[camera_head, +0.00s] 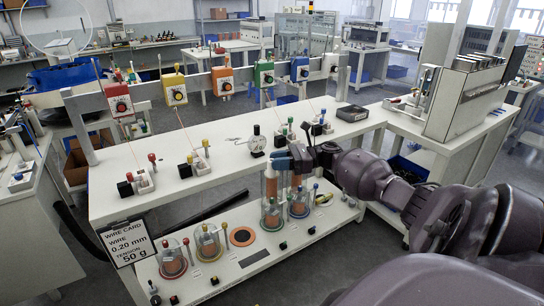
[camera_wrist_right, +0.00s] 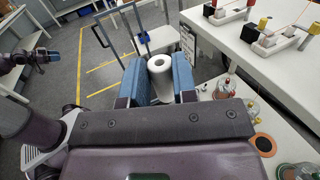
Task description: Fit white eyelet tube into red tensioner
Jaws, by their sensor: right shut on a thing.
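The red tensioner (camera_head: 118,100) is a red block with a dark knob on the rail at the left of the head view. My right gripper (camera_head: 282,162) is well right of it and lower, by the front edge of the bench. Its blue fingers are shut on a white, round-ended piece (camera_wrist_right: 160,64) with a dark hole in its end, clear in the right wrist view. I cannot tell for sure whether this piece is the eyelet tube. My left arm shows at the left of the right wrist view; its gripper (camera_wrist_right: 42,57) is too small to read.
Yellow (camera_head: 174,88), green (camera_head: 264,74) and blue (camera_head: 300,69) tensioners share the rail. Small connector blocks (camera_head: 143,182) stand on the white bench (camera_head: 120,210). Lidded jars (camera_head: 207,242) stand on the lower shelf. A wire card (camera_head: 127,238) hangs at the left front corner.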

